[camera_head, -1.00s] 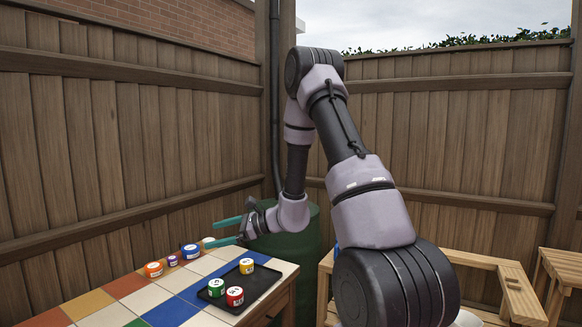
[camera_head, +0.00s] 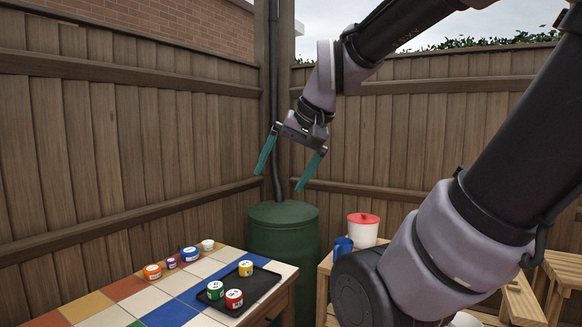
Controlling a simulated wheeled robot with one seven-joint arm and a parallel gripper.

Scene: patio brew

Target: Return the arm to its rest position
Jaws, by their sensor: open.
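My gripper (camera_head: 283,184) is open and empty. Its two teal fingers point down and are spread wide. It hangs in the air above the green barrel (camera_head: 282,244), clear of everything. My arm reaches across the right side of the view and bends down to the gripper.
Orange (camera_head: 152,272), purple (camera_head: 171,263), blue (camera_head: 189,254) and white (camera_head: 207,245) containers stand behind. A red-lidded white bucket (camera_head: 363,230) and blue cup (camera_head: 342,247) stand right. Wooden fences enclose the corner.

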